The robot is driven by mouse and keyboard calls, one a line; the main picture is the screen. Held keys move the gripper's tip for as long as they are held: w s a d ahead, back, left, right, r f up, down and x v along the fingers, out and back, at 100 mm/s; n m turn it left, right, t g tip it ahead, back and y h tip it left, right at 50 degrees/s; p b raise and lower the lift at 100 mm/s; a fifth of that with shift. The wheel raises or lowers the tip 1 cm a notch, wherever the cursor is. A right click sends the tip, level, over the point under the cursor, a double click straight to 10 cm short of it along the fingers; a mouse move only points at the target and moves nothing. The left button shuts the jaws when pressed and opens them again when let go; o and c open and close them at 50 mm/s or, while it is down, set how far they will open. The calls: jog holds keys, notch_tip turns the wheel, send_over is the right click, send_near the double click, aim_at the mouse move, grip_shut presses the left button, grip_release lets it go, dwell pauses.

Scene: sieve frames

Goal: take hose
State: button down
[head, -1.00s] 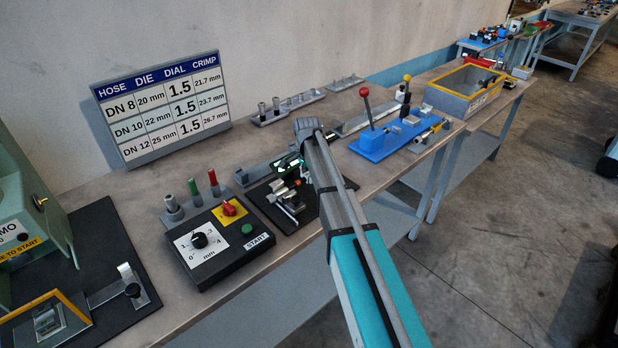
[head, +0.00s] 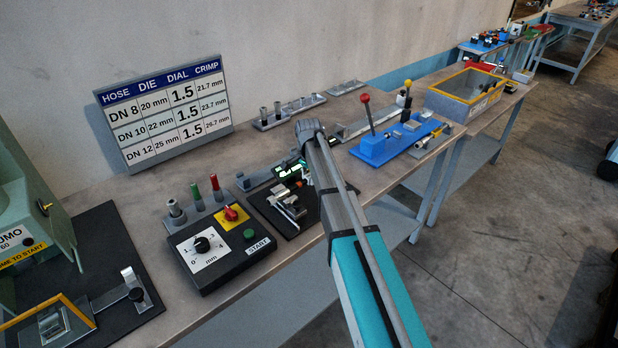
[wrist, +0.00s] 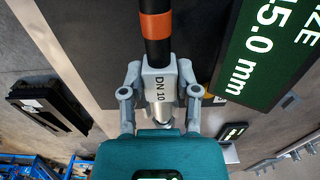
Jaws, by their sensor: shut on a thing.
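The hose (wrist: 156,50) is black with an orange band and shows at the top middle of the wrist view. A pale grey block marked DN 10 (wrist: 158,84) sits at its near end, with a shiny metal end below it. My gripper (wrist: 158,72) is shut on this block, one finger on each side. In the head view my arm hides most of the gripper and the hose. I cannot tell whether the hose is clear of the surface beneath it.
A green display (wrist: 270,45) reading 15.0 mm is right of the hose. In the head view, a control box (head: 222,248) with dial and START button stands left of my arm, a blue lever fixture (head: 385,148) right, a size chart (head: 165,115) behind. A green machine (head: 25,215) stands far left.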

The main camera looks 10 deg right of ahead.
aim_at(309, 176)
jog(key=shift+r+p, duration=3.9)
jog(key=shift+r, duration=0.3)
